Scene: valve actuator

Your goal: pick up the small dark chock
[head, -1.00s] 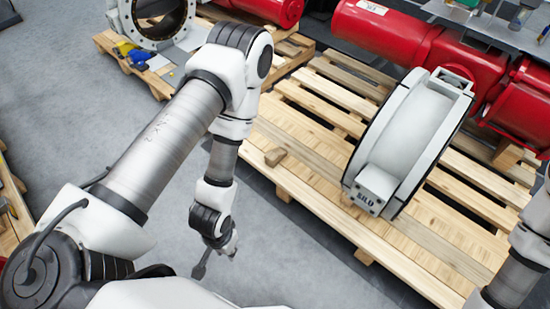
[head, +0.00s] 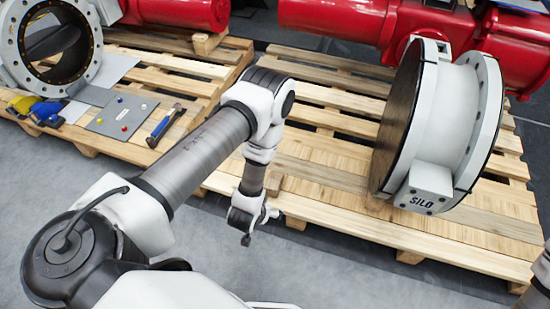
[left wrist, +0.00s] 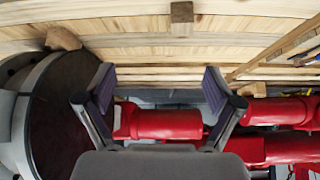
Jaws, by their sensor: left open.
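A small brown wooden block, which looks like the chock (head: 274,184), lies on the near part of the pallet in the head view, partly hidden by my left arm. My left gripper (head: 256,222) hangs off the pallet's near edge, in front of and below the chock in the picture. In the left wrist view both fingers of this gripper (left wrist: 158,88) are spread with nothing between them. My right gripper is outside the views.
A large valve ring marked SILO (head: 440,130) stands on the pallet (head: 330,205) to the right. Red cylinders (head: 350,20) lie behind. A grey plate (head: 122,116), a screwdriver-like tool (head: 165,125) and a yellow-blue tool (head: 40,110) are at the left. Grey floor is clear in front.

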